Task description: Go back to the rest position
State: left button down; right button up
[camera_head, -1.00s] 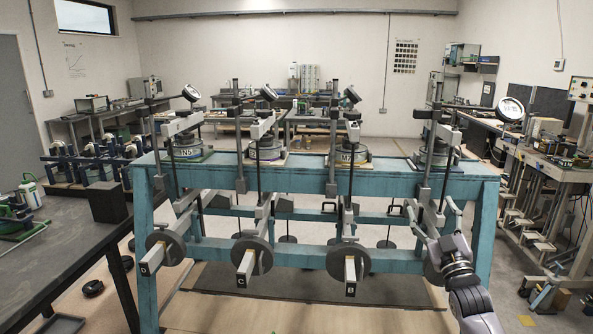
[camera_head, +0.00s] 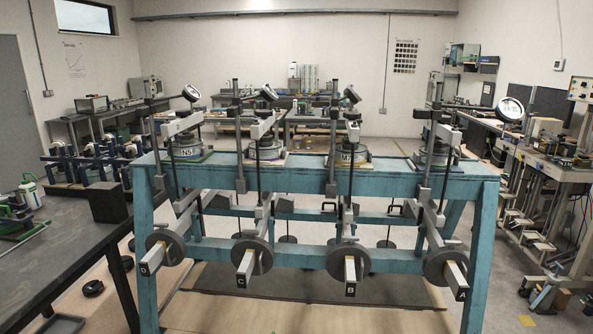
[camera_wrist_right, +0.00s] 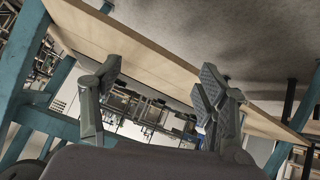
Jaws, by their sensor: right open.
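My right gripper (camera_wrist_right: 155,85) shows in the right wrist view, open, with nothing between its fingers. It does not show in the head view now. My left gripper is in neither view. In the head view a blue frame (camera_head: 390,180) carries several weighted levers. The levers marked D (camera_head: 150,262), C (camera_head: 245,268), B (camera_head: 350,268) and A (camera_head: 456,280) point toward me, each with a round grey weight. No gripper touches the levers in the head view.
A dark table (camera_head: 60,250) with a black block (camera_head: 106,202) stands at the left. A workbench (camera_head: 560,165) with equipment stands at the right. In the right wrist view a wooden board (camera_wrist_right: 140,55) and blue frame legs (camera_wrist_right: 20,75) lie close behind my fingers.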

jog(key=s+a+f+g, duration=0.2)
jog(key=s+f, duration=0.5)
jog(key=s, duration=0.5)
jog(key=s+a+f+g, duration=0.25)
jog(key=s+f, duration=0.45)
jog(key=s, duration=0.4)
jog(key=s+a+f+g, duration=0.1)
jog(key=s+f+g, duration=0.1)
jog(key=s, duration=0.9)
jog(key=s+a+f+g, duration=0.1)
jog(key=s+f+g, duration=0.1)
jog(key=s, duration=0.9)
jog(key=shift+a+f+y, duration=0.15)
jog(key=shift+f+y, duration=0.15)
jog(key=shift+f, duration=0.45)
